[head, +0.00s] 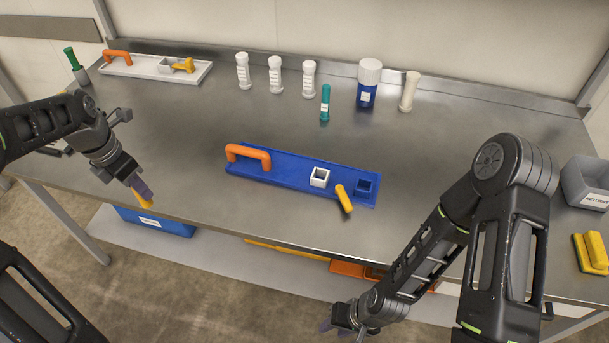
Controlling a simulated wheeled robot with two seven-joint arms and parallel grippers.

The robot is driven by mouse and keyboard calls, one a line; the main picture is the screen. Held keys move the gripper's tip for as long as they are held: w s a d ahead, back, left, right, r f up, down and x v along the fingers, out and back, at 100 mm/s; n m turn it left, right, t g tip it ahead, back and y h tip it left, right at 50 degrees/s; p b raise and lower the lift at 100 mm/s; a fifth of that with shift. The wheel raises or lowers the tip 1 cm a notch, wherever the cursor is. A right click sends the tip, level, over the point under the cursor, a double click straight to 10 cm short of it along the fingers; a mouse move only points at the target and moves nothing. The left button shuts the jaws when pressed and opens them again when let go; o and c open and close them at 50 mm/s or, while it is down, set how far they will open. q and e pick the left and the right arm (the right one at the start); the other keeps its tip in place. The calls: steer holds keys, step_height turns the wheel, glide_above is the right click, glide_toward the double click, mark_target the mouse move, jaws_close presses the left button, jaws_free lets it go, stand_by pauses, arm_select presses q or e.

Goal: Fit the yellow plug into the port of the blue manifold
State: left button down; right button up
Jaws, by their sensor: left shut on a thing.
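The blue manifold (292,172) lies on the steel table, with an orange handle at its left end. A white square port (320,177) and a blue square socket (366,186) stand on its right half. A yellow bar (344,198) lies slanted between them, its near end over the manifold's front edge. My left gripper (142,191) is at the table's front edge, left of and apart from the manifold. It is shut on a yellow piece (146,204), which looks like the yellow plug; the fingers hide part of it. My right gripper (343,331) is low in front of the table, its jaws unclear.
White bottles (275,75), a teal vial (325,103) and a blue jar (368,84) stand at the back. A white tray-like base (150,68) lies back left. A grey bin (588,183) and yellow block (590,254) are at right. The table left of the manifold is clear.

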stand_by(0.3)
arm_select(q)
steer(key=shift+w+d+m, duration=0.25)
steer(key=shift+d+m, duration=0.3)
steer(key=shift+m, duration=0.45)
steer(key=w+d+m+g, duration=0.1)
steer(key=d+m, duration=0.7)
steer(key=m, duration=0.5)
steer(key=w+d+m+g+y, duration=0.1)
steer(key=w+d+m+g, duration=0.1)
steer(key=d+m, duration=0.6)
steer(key=shift+w+f+m, duration=0.2)
steer(key=shift+f+m, duration=0.25)
steer(key=shift+m, duration=2.65)
steer(key=shift+d, duration=0.1)
